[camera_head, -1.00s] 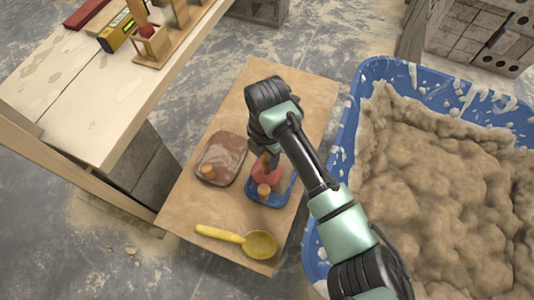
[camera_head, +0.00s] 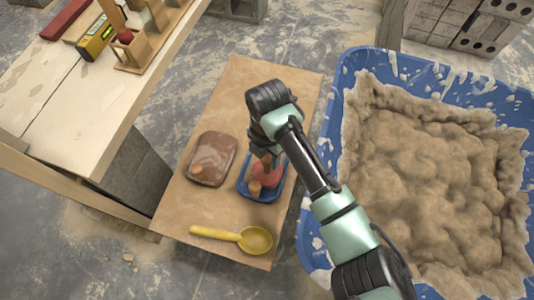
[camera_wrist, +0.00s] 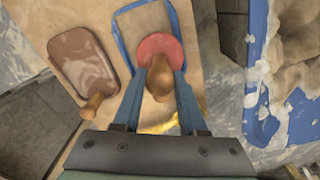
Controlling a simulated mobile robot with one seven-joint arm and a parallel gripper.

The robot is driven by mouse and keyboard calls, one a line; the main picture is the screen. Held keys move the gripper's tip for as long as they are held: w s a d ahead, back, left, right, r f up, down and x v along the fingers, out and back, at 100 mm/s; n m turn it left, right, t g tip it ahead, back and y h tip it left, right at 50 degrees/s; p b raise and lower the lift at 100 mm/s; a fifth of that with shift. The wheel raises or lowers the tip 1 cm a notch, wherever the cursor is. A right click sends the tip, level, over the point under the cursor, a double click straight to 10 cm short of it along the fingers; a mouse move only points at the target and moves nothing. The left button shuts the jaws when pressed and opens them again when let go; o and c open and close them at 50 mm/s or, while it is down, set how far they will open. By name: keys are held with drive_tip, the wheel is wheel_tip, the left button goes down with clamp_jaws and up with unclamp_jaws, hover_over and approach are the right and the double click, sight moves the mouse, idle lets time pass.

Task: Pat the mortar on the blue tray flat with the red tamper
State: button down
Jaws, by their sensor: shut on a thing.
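My gripper (camera_head: 268,158) is shut on the wooden grip of the red tamper (camera_head: 266,176), above the tray. In the wrist view, the tamper's round red head (camera_wrist: 161,46) overlaps the near part of the blue tray (camera_wrist: 119,42), between my two blue fingers (camera_wrist: 158,92). A tan surface shows inside the tray's rim; whether it is mortar is unclear. I cannot tell whether the head touches it.
A brown tray (camera_head: 213,152) with a wooden handle lies just left of the blue tray. A yellow scoop (camera_head: 256,240) lies at the board's near end. A big blue tub (camera_head: 336,110) of mortar stands right, a wooden table (camera_head: 100,100) left. The board's far end is clear.

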drive_tip(key=shift+f, duration=0.1)
drive_tip(key=shift+f+b, duration=0.4)
drive_tip(key=shift+f, duration=0.3)
drive_tip(key=shift+r, duration=0.1)
drive_tip(key=shift+r+p, duration=0.85)
drive_tip(key=shift+p, duration=0.2)
drive_tip(key=shift+f, duration=0.1)
drive_tip(key=shift+w+d, duration=0.1)
drive_tip(key=shift+w+d+b, duration=0.35)
drive_tip(key=shift+d+b, duration=0.05)
drive_tip(key=shift+d, duration=0.05)
drive_tip(key=shift+w+d, duration=0.6)
